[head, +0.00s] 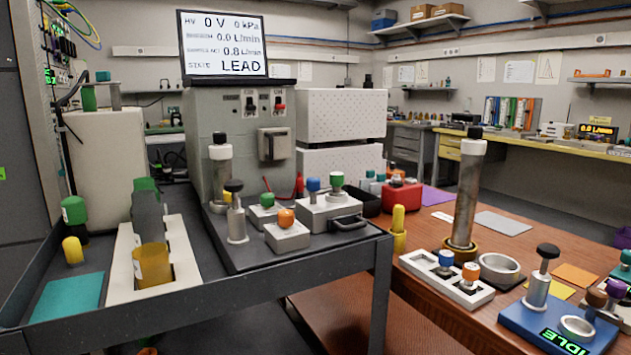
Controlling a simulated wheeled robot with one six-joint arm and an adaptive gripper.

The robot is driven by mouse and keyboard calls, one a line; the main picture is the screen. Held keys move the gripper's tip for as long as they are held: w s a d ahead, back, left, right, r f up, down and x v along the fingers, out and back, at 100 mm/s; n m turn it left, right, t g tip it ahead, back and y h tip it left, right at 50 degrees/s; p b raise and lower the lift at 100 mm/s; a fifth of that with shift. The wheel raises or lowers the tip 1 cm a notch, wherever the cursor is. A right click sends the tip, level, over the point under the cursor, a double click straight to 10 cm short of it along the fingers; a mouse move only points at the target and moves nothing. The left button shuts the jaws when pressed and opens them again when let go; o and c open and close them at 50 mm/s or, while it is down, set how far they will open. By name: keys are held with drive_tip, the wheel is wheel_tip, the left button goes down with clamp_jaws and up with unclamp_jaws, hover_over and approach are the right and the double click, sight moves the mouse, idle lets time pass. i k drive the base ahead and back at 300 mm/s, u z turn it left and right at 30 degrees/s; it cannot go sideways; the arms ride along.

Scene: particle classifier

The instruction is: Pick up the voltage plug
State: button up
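No label marks a voltage plug, so I cannot tell for certain which thing it is. A small red plug-like piece (299,184) with a thin red wire stands at the foot of the grey classifier cabinet (215,110). A grey box with a dark face (274,144) sits on the cabinet's front, below two small switches. The display (222,44) on top reads 0 V, 0 kPa, 0.0 and 0.8 L/min, and state LEAD. My gripper is not in view.
A dark cart (340,250) carries the cabinet, several coloured-knob blocks, a white rack (185,250) and a teal mat (68,297). A wooden table (425,310) at right holds a tall metal column (466,195), a white holder (445,280) and a blue IDLE device (545,325).

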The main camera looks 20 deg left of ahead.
sight(301, 179)
drive_tip(key=u, duration=0.45)
drive_tip(key=i, duration=0.55)
drive_tip(key=u, duration=0.65)
